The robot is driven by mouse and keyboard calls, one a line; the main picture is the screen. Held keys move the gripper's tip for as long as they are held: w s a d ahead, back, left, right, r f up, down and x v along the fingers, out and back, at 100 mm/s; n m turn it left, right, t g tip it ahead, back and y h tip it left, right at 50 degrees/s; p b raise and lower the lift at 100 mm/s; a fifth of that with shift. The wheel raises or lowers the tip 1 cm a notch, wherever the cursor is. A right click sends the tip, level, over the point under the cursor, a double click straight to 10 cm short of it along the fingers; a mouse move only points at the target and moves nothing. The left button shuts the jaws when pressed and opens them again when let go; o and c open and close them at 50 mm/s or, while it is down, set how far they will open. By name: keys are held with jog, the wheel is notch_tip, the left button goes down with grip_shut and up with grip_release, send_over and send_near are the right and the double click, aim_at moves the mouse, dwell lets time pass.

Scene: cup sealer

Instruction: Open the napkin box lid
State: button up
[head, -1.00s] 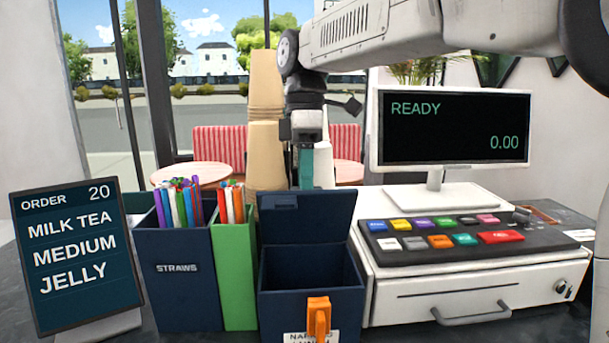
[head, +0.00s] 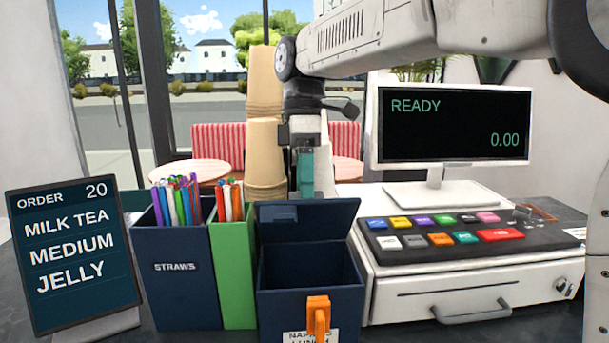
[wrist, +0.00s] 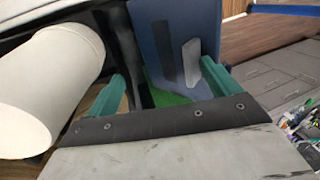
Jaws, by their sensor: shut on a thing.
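The napkin box (head: 275,308) is dark blue, with a partly visible napkin label on its front. Its lid (head: 306,224) stands raised at the back, leaning backward, and the dark inside shows. My gripper (head: 305,175) points down behind the lid's top edge; its fingertips are hidden there in the head view. In the wrist view, its teal fingers (wrist: 163,88) stand apart on either side of a blue panel, which looks like the lid (wrist: 207,18). The gripper is shut on it, though the contact itself is not clear.
A green holder (head: 233,275) and the straws box (head: 185,280) stand close at the left, beside the order sign (head: 75,255). The cash register (head: 470,280) is close at the right.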

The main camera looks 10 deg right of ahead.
jog(key=shift+w+d+f, duration=0.1)
jog(key=shift+w+f, duration=0.05)
jog(key=shift+f, duration=0.1)
